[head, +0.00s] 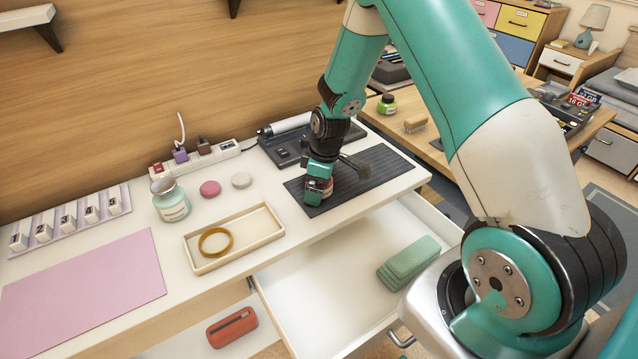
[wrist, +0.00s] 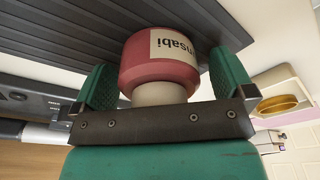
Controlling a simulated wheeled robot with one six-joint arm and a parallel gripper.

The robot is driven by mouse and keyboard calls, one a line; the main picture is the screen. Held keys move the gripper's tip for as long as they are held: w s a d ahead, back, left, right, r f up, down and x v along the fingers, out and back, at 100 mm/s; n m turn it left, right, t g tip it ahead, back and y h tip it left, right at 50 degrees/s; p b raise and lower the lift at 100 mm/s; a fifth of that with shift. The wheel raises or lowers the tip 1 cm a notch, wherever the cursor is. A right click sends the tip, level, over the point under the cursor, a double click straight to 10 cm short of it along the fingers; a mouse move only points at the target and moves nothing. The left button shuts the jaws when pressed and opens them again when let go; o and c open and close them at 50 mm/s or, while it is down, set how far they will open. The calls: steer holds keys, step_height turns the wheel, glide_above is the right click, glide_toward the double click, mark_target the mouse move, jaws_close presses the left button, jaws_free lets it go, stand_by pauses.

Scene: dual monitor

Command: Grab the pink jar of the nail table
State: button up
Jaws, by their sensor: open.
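The pink jar (wrist: 160,62) shows in the wrist view with a pale label and a cream part nearest my gripper. It lies between the two green fingers of my gripper (wrist: 160,85), which are open with small gaps on either side of it. In the head view my gripper (head: 318,190) is low over the dark ribbed mat on the white nail table (head: 120,218). The jar (head: 327,187) is mostly hidden there by my gripper.
A beige tray (head: 193,262) with a yellow ring, a pale green jar (head: 171,204), a pink disc (head: 210,188) and a power strip (head: 215,155) stand left of my gripper. The open drawer (head: 320,290) holds green blocks (head: 408,262). A dark device (head: 290,148) stands behind.

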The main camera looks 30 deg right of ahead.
steer(key=c, duration=1)
steer(key=shift+c, duration=0.2)
steer(key=shift+r, duration=0.15)
